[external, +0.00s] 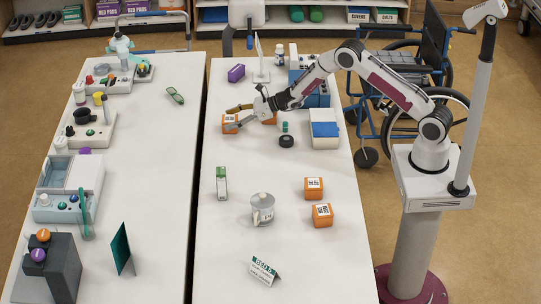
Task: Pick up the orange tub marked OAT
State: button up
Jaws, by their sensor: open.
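Several orange tubs with white labels stand on the right-hand table; the lettering is too small for me to read, so I cannot tell which is marked OAT. One tub (229,124) is at the table's left edge, and another (271,119) is partly hidden behind my gripper. Two more, one tub (314,190) and a nearer one (323,216), stand toward the right edge. My gripper (235,117) is open, with its fingers pointing left over or around the left-edge tub. I cannot tell whether they touch it.
A black round item (286,141), a blue-and-white box (325,134), a green-and-white carton (221,183), a lidded grey mug (262,208) and a sign card (264,270) share the table. A wheelchair (415,75) is beyond the right edge.

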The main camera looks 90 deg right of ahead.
jog(key=shift+w+f, duration=0.15)
jog(key=shift+w, duration=0.25)
jog(key=c, duration=1.3)
